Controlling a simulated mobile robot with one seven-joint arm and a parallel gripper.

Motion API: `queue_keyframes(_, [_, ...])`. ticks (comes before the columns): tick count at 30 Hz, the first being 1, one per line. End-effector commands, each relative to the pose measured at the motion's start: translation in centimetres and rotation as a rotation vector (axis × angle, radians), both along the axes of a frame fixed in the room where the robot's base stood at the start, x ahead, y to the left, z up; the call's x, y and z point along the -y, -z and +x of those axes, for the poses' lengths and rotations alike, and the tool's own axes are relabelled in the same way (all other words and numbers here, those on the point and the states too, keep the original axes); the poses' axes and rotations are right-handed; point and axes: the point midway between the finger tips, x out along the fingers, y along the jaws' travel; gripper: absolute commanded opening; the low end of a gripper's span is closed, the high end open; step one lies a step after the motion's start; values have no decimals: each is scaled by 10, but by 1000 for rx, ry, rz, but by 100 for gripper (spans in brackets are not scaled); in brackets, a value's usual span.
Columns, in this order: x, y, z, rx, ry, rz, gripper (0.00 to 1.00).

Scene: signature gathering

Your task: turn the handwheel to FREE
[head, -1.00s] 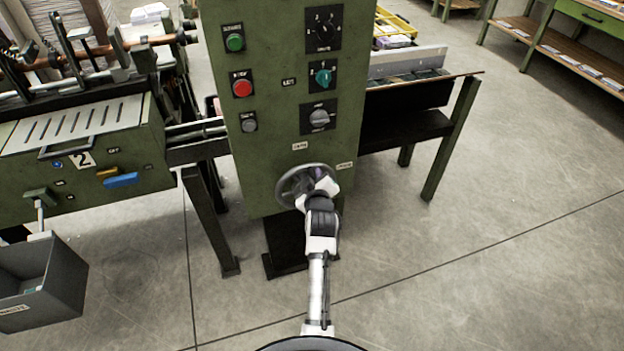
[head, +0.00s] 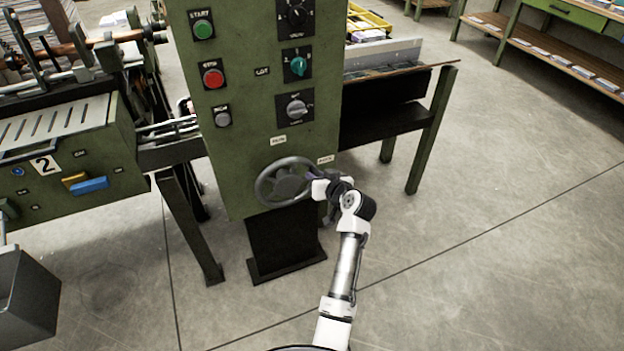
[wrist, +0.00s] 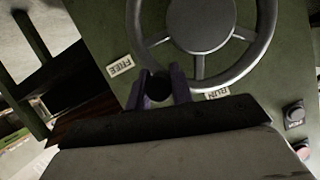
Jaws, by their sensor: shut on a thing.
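The dark grey handwheel (head: 288,184) is on the lower front of the green machine cabinet, in the head view. My gripper (head: 314,180) is at its right side. In the wrist view my gripper (wrist: 166,88) has its purple fingers closed around a dark round knob (wrist: 157,89) at the wheel's rim. The wheel's hub (wrist: 203,20) and spokes show behind it. The FREE label (wrist: 120,65) is left of the knob and the RUN label (wrist: 217,93) is to its right; the knob is closer to FREE. In the head view the right label (head: 326,160) is just above my gripper.
A machine marked 2 (head: 70,160) stands left, with a grey bin (head: 22,300). A table (head: 395,125) is right. The floor in front is clear.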

Motion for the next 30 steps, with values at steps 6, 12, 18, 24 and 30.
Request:
queue_keyframes(6, [9,21,2,-62,2,188,0])
queue_keyframes(12, [12,34,3,-109,3,333,0])
queue_keyframes(18, [12,43,3,-132,1,396,0])
queue_keyframes(24, [12,48,3,-132,2,393,0])
queue_keyframes(30, [12,49,3,-132,2,391,0])
